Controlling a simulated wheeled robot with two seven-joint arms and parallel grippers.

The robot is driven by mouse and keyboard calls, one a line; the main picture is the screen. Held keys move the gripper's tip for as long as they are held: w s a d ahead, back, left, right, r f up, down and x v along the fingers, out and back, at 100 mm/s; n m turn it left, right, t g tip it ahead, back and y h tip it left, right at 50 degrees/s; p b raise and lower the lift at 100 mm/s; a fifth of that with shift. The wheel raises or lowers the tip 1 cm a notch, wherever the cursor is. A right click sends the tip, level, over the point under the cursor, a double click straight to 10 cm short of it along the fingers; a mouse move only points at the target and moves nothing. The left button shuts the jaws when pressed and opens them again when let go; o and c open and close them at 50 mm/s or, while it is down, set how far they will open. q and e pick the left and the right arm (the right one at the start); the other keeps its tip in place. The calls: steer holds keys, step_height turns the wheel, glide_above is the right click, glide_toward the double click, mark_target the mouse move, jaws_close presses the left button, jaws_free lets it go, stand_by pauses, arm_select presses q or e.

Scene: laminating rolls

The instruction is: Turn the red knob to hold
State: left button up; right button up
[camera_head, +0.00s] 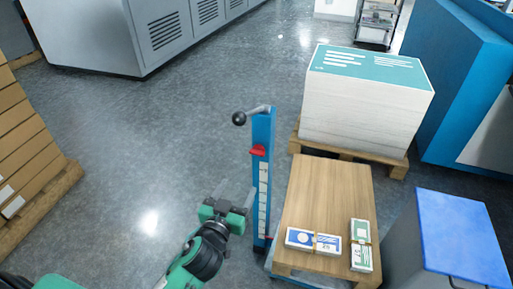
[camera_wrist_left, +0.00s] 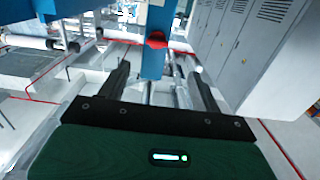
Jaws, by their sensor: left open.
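The red knob (camera_head: 258,150) sits on the upper part of a blue post (camera_head: 262,125) in the middle of the head view. It also shows at the top centre of the left wrist view (camera_wrist_left: 156,40), on the blue post ahead of the fingers. My left gripper (camera_head: 234,194) is open and empty, below and to the left of the knob, apart from it. In the left wrist view its two fingers (camera_wrist_left: 158,78) stand wide apart with nothing between them. My right gripper is in neither view.
A black ball-ended lever (camera_head: 239,118) sticks out left from the post top. A wooden table (camera_head: 325,195) with bundled card stacks (camera_head: 361,245) stands right of the post. A paper stack (camera_head: 360,105) on a pallet is behind it. The floor left of the post is clear.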

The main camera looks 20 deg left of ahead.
mark_target(256, 154)
arm_select(q)
steer(key=w, duration=1.3)
steer(key=shift+w+d+r, duration=0.1)
steer(key=shift+d+r, duration=0.2)
steer(key=shift+d, duration=0.1)
steer(key=shift+w, duration=0.45)
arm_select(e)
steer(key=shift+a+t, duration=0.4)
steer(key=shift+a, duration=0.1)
arm_select(q)
steer(key=c, duration=0.9)
steer(key=shift+c, duration=0.4)
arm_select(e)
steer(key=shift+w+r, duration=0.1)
